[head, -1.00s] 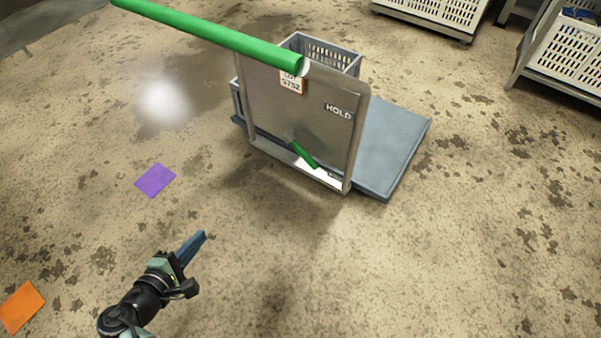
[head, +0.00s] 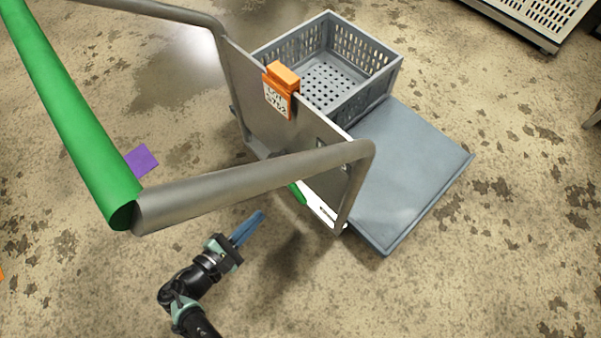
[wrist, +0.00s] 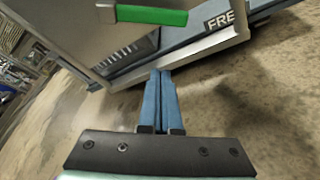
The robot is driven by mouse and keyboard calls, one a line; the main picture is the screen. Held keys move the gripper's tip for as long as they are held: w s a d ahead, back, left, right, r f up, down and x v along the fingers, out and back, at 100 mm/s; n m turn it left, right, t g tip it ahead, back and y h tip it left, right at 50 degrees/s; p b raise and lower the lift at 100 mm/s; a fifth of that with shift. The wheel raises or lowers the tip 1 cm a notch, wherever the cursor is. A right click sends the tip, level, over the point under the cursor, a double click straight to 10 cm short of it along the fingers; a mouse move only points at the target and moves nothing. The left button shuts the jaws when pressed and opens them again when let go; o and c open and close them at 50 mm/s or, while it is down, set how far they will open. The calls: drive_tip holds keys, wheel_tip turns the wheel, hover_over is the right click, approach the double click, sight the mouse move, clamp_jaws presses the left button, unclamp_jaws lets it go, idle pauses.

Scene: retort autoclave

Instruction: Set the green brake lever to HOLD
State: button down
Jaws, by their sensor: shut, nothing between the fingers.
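The green brake lever (head: 298,193) is low on the grey upright panel (head: 260,110) of a flat trolley, mostly hidden by the push handle in the head view. In the wrist view the lever (wrist: 150,15) lies at the top, its free end toward a label (wrist: 222,20) whose visible letters read "FRE". The HOLD label higher on the panel is mostly hidden behind the handle now. My gripper (head: 260,215) is shut and empty, its blue fingers pointing at the panel's lower part. In the wrist view the fingertips (wrist: 161,72) are below the lever, apart from it.
The metal push handle (head: 250,182) with a thick green grip (head: 75,120) sticks out above my arm. A grey crate (head: 375,100) stands on the trolley deck (head: 415,165). An orange clip (head: 283,75) holds a tag on the panel. Floor at front right is clear.

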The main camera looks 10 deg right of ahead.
idle(0.3)
drive_tip(key=f+b+x, duration=0.1)
drive_tip(key=b+x, duration=0.5)
drive_tip(key=x, duration=0.4)
drive_tip(key=shift+s+d+r, duration=0.2)
drive_tip(key=shift+s+r, duration=0.1)
drive_tip(key=shift+r, duration=0.4)
drive_tip(key=shift+s+d+r, duration=0.25)
drive_tip(key=shift+s+r, duration=0.1)
drive_tip(key=shift+r, duration=0.4)
drive_tip(key=shift+s+d+r, duration=0.2)
drive_tip(key=shift+s+r, duration=0.1)
drive_tip(key=shift+r, duration=0.4)
drive_tip(key=shift+r+p, duration=0.15)
drive_tip(key=shift+p, duration=0.3)
